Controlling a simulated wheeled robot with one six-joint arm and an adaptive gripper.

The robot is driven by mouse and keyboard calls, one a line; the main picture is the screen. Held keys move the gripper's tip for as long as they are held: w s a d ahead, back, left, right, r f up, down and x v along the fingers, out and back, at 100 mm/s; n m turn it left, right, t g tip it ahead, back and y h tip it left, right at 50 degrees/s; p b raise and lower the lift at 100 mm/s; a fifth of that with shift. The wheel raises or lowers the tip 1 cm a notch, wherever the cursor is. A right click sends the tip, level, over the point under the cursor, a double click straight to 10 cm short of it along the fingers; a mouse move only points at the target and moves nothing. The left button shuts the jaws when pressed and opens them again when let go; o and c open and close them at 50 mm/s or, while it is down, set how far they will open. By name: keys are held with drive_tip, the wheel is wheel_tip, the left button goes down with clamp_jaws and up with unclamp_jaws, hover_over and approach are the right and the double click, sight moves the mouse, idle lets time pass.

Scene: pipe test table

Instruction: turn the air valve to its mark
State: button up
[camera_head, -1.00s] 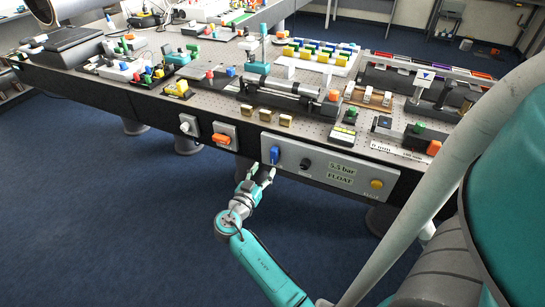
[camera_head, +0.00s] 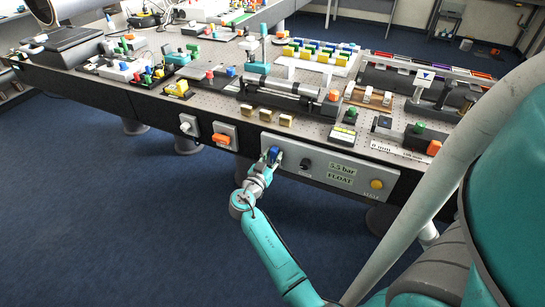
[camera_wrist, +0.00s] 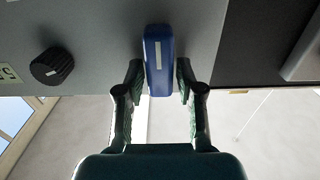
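The air valve's blue handle (camera_head: 273,153) sits on the left part of the grey front panel (camera_head: 318,166). In the wrist view the blue handle (camera_wrist: 158,60) stands nearly upright in the picture, with a white stripe on its face. My gripper (camera_head: 268,160) is at the handle. In the wrist view my gripper (camera_wrist: 159,74) has one finger on each side of the handle's lower part, with narrow gaps showing. The fingers look open around it. I cannot make out the valve's mark.
A black knob (camera_head: 305,164) sits beside the handle on the panel and also shows in the wrist view (camera_wrist: 52,66). Labels reading 5.5 bar and FLOAT (camera_head: 341,173) and a yellow button (camera_head: 376,184) are further right. An orange switch (camera_head: 221,139) is to the left. Floor in front is clear.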

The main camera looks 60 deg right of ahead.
clamp_jaws()
drive_tip(key=shift+n, duration=0.3)
drive_tip(key=n, duration=0.3)
drive_tip(key=shift+w, duration=0.2)
drive_tip(key=n, duration=0.4)
drive_tip(key=shift+w+f, duration=0.1)
drive_tip(key=shift+w, duration=0.05)
drive_tip(key=n, duration=1)
drive_tip(key=shift+w+a+f, duration=0.1)
drive_tip(key=shift+w+f, duration=0.1)
drive_tip(key=shift+f, duration=0.2)
drive_tip(key=shift+n, duration=0.4)
